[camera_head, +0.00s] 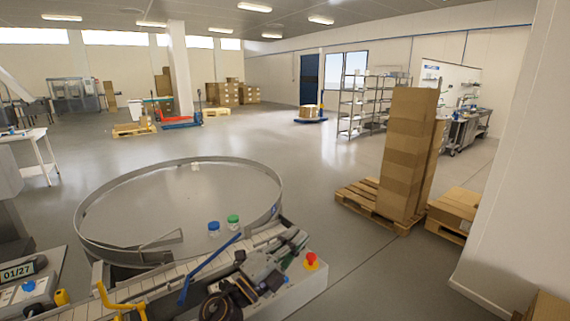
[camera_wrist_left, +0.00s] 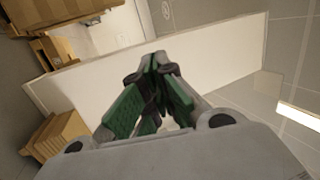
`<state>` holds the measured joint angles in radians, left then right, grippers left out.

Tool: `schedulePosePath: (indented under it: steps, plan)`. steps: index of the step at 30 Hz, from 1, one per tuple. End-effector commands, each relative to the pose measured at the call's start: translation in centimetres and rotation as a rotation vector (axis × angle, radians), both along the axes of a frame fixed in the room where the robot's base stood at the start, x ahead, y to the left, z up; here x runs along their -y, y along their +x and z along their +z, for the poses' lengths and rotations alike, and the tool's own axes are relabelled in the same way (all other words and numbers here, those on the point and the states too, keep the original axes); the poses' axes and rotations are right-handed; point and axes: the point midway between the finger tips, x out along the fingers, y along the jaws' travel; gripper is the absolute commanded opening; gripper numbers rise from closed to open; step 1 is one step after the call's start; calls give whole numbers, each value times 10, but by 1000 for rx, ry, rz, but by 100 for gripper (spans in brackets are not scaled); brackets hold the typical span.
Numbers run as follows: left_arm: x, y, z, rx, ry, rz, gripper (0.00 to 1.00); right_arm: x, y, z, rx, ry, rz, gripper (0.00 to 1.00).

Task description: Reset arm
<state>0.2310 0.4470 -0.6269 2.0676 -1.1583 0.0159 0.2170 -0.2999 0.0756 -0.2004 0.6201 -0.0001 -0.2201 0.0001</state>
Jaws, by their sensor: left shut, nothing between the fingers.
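My left gripper (camera_wrist_left: 157,62) shows in the left wrist view, its two green-padded fingers closed together at the tips with nothing between them. No object is in contact with its fingers there. My right gripper is not in view.
A round metal turntable (camera_head: 150,205) holds a blue-lidded jar (camera_head: 213,229) and a green-lidded jar (camera_head: 233,222) near its front edge. A conveyor (camera_head: 165,280) with a red button (camera_head: 311,261) is in front. Stacked boxes (camera_head: 405,150) stand on a pallet at right. Open floor lies beyond.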

Motion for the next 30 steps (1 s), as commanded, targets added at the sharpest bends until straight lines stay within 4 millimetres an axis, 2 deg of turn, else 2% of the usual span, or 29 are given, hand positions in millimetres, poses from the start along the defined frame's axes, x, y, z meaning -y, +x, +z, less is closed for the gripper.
schedulePosePath:
  steps: [4,8,14,23,30]
  plan:
    - [-33,11,0,-114,-149,114,0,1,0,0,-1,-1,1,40]
    - [-64,19,-9,-222,-263,218,0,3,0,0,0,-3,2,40]
    - [-112,26,-39,-408,-416,377,0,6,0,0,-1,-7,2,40]
    - [-177,12,-108,-722,-591,611,0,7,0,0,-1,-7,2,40]
    - [-215,-23,-174,-1001,-684,784,0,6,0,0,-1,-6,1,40]
